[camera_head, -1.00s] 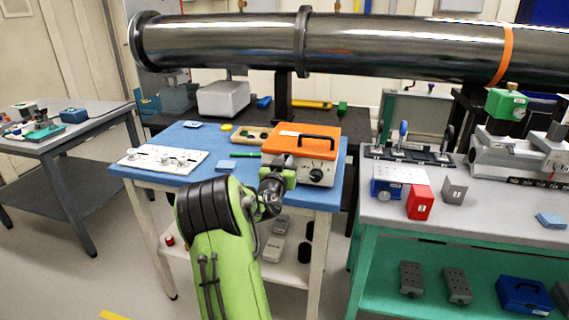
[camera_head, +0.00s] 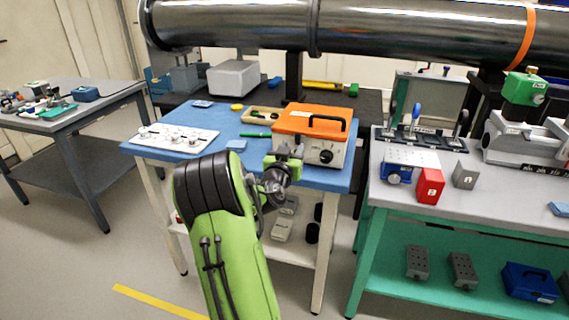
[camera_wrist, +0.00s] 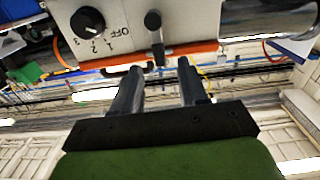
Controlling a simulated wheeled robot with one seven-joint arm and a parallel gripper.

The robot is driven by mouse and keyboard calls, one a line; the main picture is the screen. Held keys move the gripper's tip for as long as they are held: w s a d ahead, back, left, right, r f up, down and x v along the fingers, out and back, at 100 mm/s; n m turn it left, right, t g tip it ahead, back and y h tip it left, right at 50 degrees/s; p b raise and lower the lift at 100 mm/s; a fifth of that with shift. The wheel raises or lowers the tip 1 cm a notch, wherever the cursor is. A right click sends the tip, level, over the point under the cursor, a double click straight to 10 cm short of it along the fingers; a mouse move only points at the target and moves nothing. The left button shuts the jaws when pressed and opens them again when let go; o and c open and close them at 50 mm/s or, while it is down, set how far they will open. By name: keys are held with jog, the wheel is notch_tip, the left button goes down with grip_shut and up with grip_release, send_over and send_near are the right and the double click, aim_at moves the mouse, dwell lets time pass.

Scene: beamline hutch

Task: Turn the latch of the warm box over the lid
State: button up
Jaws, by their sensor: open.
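The warm box (camera_head: 305,148) is a pale box with an orange lid (camera_head: 310,120) and a black carry handle, on the blue table top. In the wrist view its front face (camera_wrist: 120,18) is upside down, with a black dial beside OFF and numbers. The latch (camera_wrist: 155,40), a narrow grey bar with a dark round knob, runs from the front face to the orange lid edge (camera_wrist: 195,47), seemingly overlapping it. My gripper (camera_wrist: 158,68) is open, its fingers on either side of the latch's lid end; contact cannot be told. In the head view my wrist hides part of the box front.
A red block (camera_head: 430,186) stands on the grey bench to the right. A large steel pipe (camera_head: 420,28) passes behind.

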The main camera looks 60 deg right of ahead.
jog(key=s+a, duration=0.1)
jog(key=a, duration=1)
jog(key=shift+s+a, duration=0.15)
jog(key=shift+s, duration=0.25)
